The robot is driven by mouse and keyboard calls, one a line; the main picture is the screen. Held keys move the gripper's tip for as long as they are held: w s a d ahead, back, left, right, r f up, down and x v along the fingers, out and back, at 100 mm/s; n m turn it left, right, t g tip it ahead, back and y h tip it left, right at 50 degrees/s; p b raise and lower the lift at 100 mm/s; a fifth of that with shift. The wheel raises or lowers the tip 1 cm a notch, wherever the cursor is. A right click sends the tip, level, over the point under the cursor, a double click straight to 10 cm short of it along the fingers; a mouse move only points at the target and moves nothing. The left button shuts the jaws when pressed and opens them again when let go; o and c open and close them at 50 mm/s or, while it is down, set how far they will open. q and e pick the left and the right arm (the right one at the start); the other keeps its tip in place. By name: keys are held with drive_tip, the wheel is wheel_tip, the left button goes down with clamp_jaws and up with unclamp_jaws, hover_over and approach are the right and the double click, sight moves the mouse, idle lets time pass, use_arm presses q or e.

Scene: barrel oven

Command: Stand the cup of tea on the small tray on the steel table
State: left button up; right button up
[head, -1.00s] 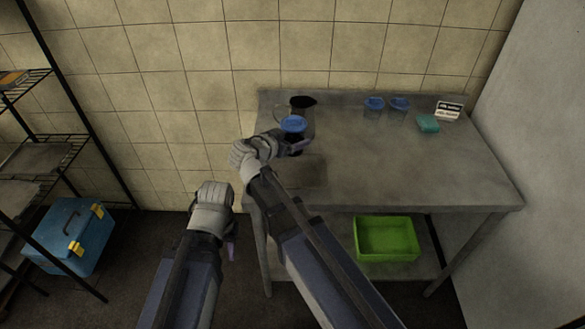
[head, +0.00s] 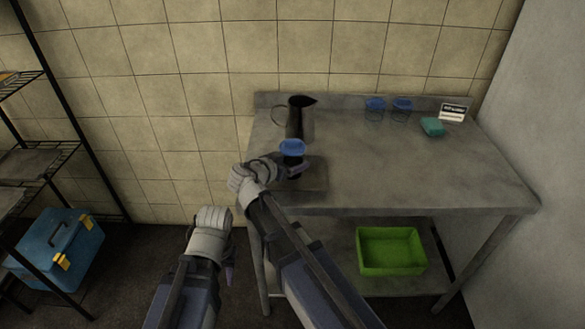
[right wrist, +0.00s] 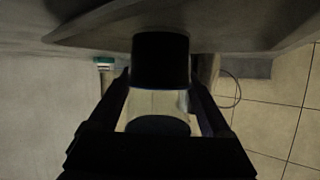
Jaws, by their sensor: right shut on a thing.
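The cup of tea (head: 292,148) has a blue rim and dark contents. My right gripper (head: 287,171) is shut on it, and the cup shows between the two fingers in the right wrist view (right wrist: 160,62). The small tray (head: 316,182) is a dark flat rectangle at the near left of the steel table (head: 420,178). The cup is upright over the tray's far part; I cannot tell whether it touches the tray. My left gripper (head: 228,268) hangs low in front of the table's left end, apart from everything; its jaws are unclear.
A dark jug (head: 296,122) stands just behind the cup. Two blue-rimmed glasses (head: 375,105), (head: 401,105), a teal block (head: 432,127) and a small sign (head: 453,112) are at the back right. The table's middle is clear. A green bin (head: 391,270) sits below.

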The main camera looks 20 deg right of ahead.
drive_tip(key=shift+f, duration=0.15)
drive_tip(key=shift+f, duration=0.15)
drive_tip(key=o, duration=1.3)
drive_tip(key=shift+o, duration=0.2)
drive_tip(key=shift+r, duration=0.2)
